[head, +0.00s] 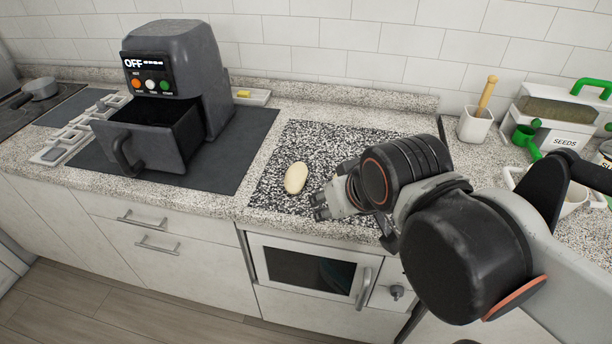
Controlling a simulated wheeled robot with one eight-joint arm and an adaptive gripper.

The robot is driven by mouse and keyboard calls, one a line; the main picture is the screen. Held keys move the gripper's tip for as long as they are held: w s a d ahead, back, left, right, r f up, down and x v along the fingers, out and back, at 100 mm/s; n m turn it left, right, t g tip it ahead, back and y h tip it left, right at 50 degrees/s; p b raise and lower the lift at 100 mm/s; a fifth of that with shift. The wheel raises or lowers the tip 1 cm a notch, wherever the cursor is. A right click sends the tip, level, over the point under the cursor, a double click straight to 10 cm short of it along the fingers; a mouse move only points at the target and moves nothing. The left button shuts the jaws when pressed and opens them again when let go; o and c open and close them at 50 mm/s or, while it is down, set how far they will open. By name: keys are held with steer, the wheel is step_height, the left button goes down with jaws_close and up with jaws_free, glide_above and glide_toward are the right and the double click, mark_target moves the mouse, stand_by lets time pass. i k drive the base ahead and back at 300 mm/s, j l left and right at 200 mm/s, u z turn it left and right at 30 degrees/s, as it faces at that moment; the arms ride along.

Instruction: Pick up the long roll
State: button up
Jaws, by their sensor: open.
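The long roll (296,178) is a pale, oblong piece lying on the black-and-white speckled mat (330,140). It is slightly tilted from vertical in the picture. My gripper (317,207) is just to the right of the roll and a little nearer the counter's front edge. Its fingers are open, with nothing seen between them. The gripper and the roll look apart. My arm hides the right part of the mat.
A dark air fryer (185,70) with its drawer pulled out stands on a dark mat (235,165) at the left. A white cup (475,127), a seeds container (555,115) and a green scoop (526,139) stand at the right. The tiled wall (330,45) closes the back.

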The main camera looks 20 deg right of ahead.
mark_target(296, 176)
steer(key=j+z, duration=0.1)
steer(key=z, duration=0.3)
steer(key=j+z, duration=0.1)
steer(key=z, duration=0.35)
steer(key=j+z, duration=0.1)
steer(key=z, duration=0.3)
steer(key=j+z, duration=0.1)
steer(key=z, duration=0.35)
steer(key=j+z, duration=0.1)
steer(key=z, duration=0.3)
steer(key=k+j+z, duration=0.4)
steer(key=j, duration=0.15)
steer(key=k+j+z, duration=0.85)
steer(key=k+j, duration=0.15)
steer(key=k, duration=0.45)
